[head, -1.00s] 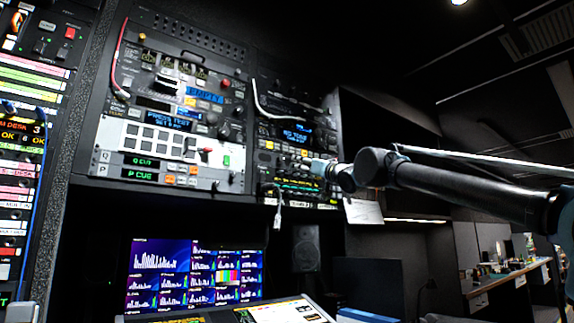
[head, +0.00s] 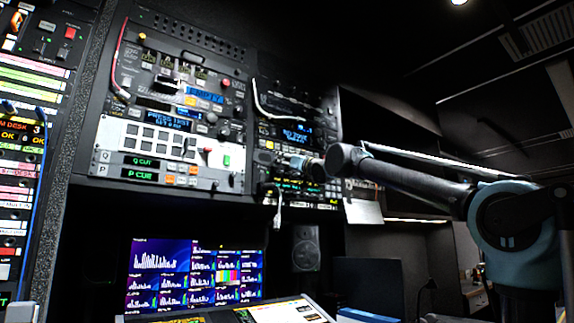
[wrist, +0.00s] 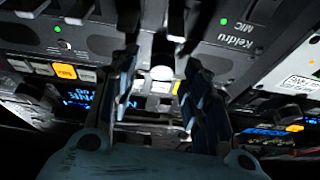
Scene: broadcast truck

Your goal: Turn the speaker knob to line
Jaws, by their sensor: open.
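My gripper (wrist: 160,90) is open in the wrist view, with its two dark fingers apart and pointing up the picture at the rack panel. A pale rounded knob-like part (wrist: 162,73) shows in the gap between the fingers, and nothing is clearly gripped. I cannot read a speaker label or a line mark, so I cannot tell which control is the speaker knob. In the head view my gripper (head: 285,160) is small and dark at the lower part of the right rack column (head: 283,140). It hides part of the panel there.
A grey panel marked Keldru MIC (wrist: 225,40) with a green light is close to my fingers. Lit buttons (wrist: 62,71) are at the left. Monitors (head: 195,275) stand below.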

